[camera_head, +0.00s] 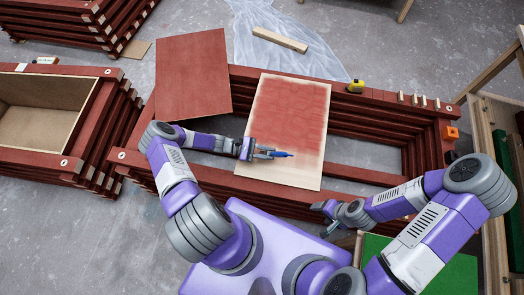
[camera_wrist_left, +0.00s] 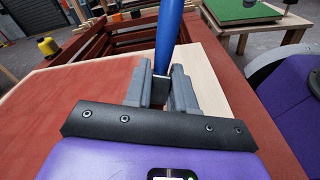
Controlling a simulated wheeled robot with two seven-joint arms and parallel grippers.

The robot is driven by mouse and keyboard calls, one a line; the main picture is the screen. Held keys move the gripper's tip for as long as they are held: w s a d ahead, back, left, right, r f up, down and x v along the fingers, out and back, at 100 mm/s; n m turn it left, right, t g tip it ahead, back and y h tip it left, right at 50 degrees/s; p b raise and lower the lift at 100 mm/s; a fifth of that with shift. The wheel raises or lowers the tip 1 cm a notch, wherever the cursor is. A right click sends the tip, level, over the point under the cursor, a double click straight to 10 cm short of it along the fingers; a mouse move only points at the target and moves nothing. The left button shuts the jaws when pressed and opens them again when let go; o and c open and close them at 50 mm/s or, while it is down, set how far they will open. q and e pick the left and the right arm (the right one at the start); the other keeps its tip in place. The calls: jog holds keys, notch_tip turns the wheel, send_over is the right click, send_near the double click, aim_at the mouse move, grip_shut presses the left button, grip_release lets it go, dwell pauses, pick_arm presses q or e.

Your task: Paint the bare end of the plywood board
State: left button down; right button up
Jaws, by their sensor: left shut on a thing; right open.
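The plywood board (camera_head: 278,178) lies across the red battens in the middle of the head view. Its upper and middle part is painted red, with soft uneven edges, and its lower end is bare pale wood. My left gripper (camera_head: 268,154) is over the board's lower part, shut on a slim blue tool (camera_head: 283,154) that points right. In the left wrist view the blue tool (camera_wrist_left: 168,38) stands between the fingers (camera_wrist_left: 160,88); its working tip is out of view. Whether it touches the board I cannot tell. My right gripper (camera_head: 327,218) is open and empty, below and right of the board.
A red-painted panel (camera_head: 193,75) lies up-left of the board. A wooden batten (camera_head: 280,39) lies on plastic sheeting behind. A green surface (camera_head: 375,248) is near my right arm.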

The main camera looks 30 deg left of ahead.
pick_arm(q)
jog(key=shift+s+r+x, duration=0.1)
jog(key=shift+r+x, duration=0.05)
jog(key=shift+x, duration=2.35)
jog(key=shift+s+r+x, duration=0.1)
jog(key=shift+r+x, duration=0.05)
jog(key=shift+x, duration=2.4)
jog(key=shift+s+r+x, duration=0.1)
jog(key=shift+r+x, duration=0.05)
jog(key=shift+x, duration=2.35)
